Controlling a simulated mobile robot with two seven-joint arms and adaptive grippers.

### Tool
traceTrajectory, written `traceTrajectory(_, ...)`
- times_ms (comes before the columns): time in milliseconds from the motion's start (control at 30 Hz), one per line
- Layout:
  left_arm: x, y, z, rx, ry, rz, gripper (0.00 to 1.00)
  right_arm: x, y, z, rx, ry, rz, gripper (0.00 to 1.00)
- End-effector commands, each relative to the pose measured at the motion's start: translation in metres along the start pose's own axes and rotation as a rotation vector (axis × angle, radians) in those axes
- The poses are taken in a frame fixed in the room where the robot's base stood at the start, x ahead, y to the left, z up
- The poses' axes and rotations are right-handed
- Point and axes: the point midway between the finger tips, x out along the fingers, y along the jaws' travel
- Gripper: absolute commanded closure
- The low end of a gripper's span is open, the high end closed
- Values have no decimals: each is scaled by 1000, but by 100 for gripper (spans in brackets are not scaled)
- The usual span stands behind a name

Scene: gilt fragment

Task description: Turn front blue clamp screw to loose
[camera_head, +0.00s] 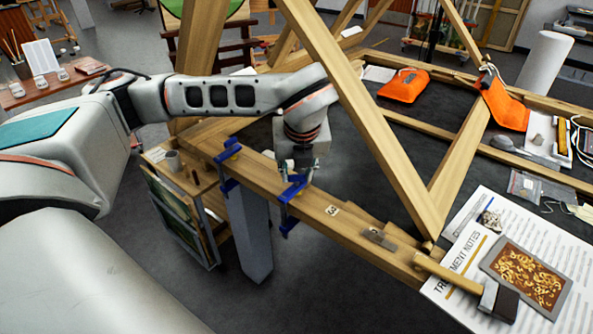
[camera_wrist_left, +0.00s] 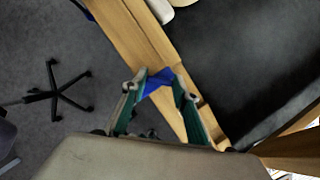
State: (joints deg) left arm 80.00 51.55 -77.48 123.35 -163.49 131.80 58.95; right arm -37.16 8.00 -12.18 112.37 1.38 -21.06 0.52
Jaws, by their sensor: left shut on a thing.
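The front blue clamp (camera_head: 291,193) grips the wooden beam (camera_head: 345,222) near the middle of the head view, with its lower end below the beam's edge. My left gripper (camera_head: 302,172) reaches down onto its upper part. In the left wrist view, the fingers of my left gripper (camera_wrist_left: 158,83) stand on both sides of the blue clamp (camera_wrist_left: 157,77), shut on it. The screw itself is mostly hidden by the fingers, so its turn position cannot be told. A second blue clamp (camera_head: 228,153) sits farther back on the beam. My right gripper is out of view.
A slanted wooden beam (camera_head: 350,95) rises close to the right of my left arm. A hammer (camera_head: 492,297) and a printed sheet (camera_head: 462,262) lie at the front right. An orange pouch (camera_head: 404,86) lies behind. A small cart (camera_head: 180,205) stands left of the beam.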

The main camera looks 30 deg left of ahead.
Motion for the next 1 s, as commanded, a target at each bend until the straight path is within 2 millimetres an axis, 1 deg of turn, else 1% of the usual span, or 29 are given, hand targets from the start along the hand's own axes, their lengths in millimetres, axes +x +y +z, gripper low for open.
traceTrajectory(600, -1, -4, 0, -527, 2, 221, 92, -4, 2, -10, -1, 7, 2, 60)
traceTrajectory(800, 0, -4, 1, -657, 2, 275, 92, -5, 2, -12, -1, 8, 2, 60)
traceTrajectory(1000, 1, -4, 1, -743, 2, 311, 92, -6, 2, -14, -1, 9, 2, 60)
